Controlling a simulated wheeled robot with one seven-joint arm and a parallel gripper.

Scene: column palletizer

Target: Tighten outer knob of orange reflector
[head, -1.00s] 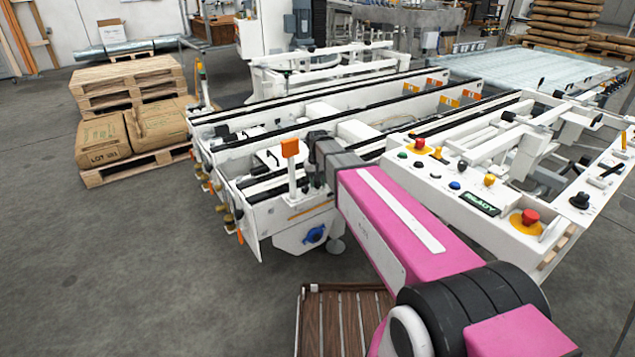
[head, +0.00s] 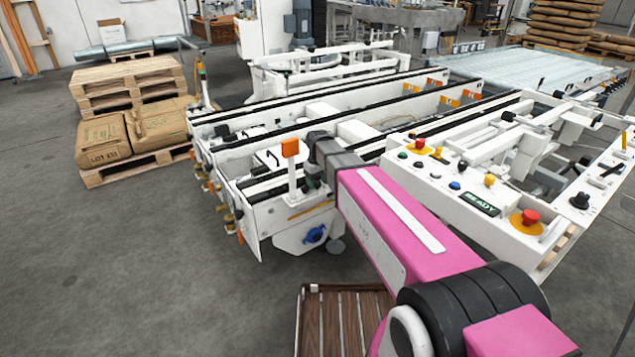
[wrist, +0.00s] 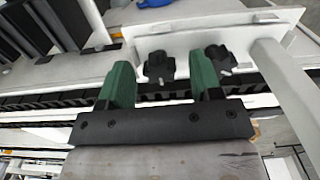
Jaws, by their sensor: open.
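The orange reflector (head: 290,147) stands upright on a white post at the near end of the conveyor frame in the head view. In the wrist view a white post (wrist: 283,95) rises at right, and a white bracket plate (wrist: 190,40) carries two black knobs. One knob (wrist: 158,67) shows between my two green fingers, apart from both. The other knob (wrist: 219,58) sits just beyond the right finger; I cannot tell if they touch. My gripper (wrist: 160,82) is open and empty. In the head view my arm mostly hides the gripper and the knobs.
A white control panel (head: 445,180) with buttons and a red emergency stop (head: 530,217) lies right of my arm. A blue knob (head: 315,234) is on the frame's near end. Pallets with brown sacks (head: 155,125) stand at left. The floor at front left is clear.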

